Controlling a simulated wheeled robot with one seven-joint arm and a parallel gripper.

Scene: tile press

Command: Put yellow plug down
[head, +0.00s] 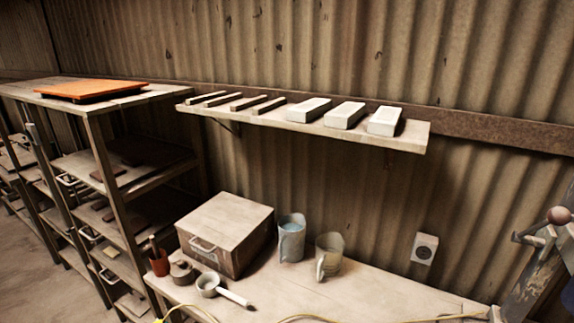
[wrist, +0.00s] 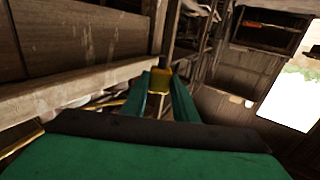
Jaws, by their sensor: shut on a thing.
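In the wrist view, the yellow plug (wrist: 160,79) sits between the green fingertips of my gripper (wrist: 161,91), which is shut on it. The plug has a dark end pointing away from me. A yellow cable (head: 300,317) runs along the front of the workbench (head: 370,290) in the head view, and a yellow length (wrist: 22,142) also shows at the left of the wrist view. My gripper and the plug are not visible in the head view. I cannot tell from the wrist view how far the plug is from a surface.
A wall socket (head: 424,248) is above the bench's right part. A box (head: 225,230), blue jug (head: 291,238), glass jug (head: 329,255), small pan (head: 208,284) and red pot (head: 158,262) stand on the bench's left. A metal lever machine (head: 540,265) is at right. The bench's middle-right is clear.

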